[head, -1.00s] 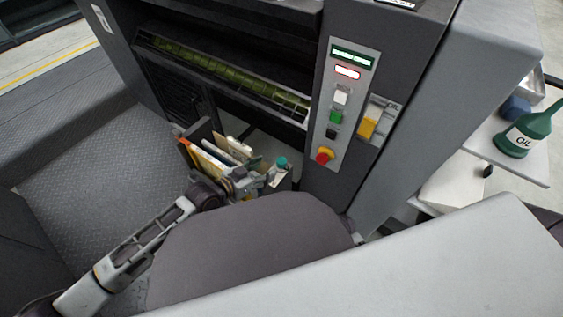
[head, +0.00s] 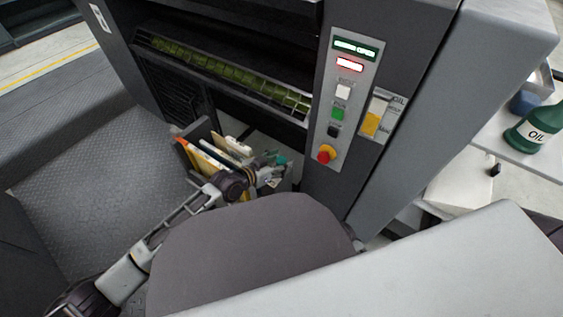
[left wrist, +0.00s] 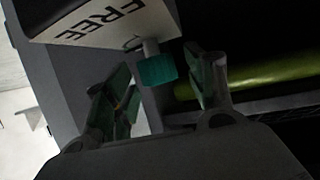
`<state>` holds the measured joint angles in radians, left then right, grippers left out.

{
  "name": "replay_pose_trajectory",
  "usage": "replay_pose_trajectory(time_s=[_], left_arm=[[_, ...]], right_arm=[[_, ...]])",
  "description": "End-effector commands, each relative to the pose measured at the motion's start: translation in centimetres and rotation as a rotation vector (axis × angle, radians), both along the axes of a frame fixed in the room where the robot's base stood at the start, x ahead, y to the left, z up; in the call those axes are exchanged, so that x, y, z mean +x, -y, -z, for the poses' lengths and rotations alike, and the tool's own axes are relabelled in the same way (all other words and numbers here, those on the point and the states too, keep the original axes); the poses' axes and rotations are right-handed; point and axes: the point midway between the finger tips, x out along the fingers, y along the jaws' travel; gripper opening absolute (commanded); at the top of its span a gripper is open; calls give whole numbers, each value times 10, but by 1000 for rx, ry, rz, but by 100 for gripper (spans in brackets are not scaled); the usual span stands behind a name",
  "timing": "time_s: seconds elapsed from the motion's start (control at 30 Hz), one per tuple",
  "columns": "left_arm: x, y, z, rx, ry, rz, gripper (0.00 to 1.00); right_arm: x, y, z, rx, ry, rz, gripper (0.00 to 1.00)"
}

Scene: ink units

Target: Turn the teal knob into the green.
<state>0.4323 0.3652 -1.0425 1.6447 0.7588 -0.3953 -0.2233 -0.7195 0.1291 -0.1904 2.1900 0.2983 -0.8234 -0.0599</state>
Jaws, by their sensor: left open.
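The teal knob (head: 282,160) shows small in the head view, low in front of the machine, with my left gripper (head: 267,163) close beside it. In the left wrist view the teal knob (left wrist: 158,70) sits on a short pale stem below a white plate (left wrist: 105,20) lettered "FREE". My left gripper (left wrist: 158,68) is open there, one green-padded finger on each side of the knob, with visible gaps. I cannot tell whether the knob is fully between the fingers in depth. No green zone is visible. My right gripper is not in view.
A control panel (head: 345,110) with buttons and a red-yellow stop knob (head: 326,154) stands above right. Boards in a dark holder (head: 208,157) stand left of the gripper. A green roller (left wrist: 250,75) lies behind it. An oil bottle (head: 535,130) stands on a shelf at right.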

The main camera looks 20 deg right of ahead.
Motion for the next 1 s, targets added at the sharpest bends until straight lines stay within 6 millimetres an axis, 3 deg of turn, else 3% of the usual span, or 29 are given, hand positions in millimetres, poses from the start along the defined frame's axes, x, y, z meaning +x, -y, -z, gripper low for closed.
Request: replay_pose_trajectory(time_s=[0.57, 0.9, 1.0], left_arm=[[5, 10, 4, 0, 0, 0, 55], [5, 10, 4, 0, 0, 0, 11], [5, 10, 4, 0, 0, 0, 9]], right_arm=[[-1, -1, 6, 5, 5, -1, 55], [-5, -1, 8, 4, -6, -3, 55], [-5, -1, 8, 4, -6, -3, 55]])
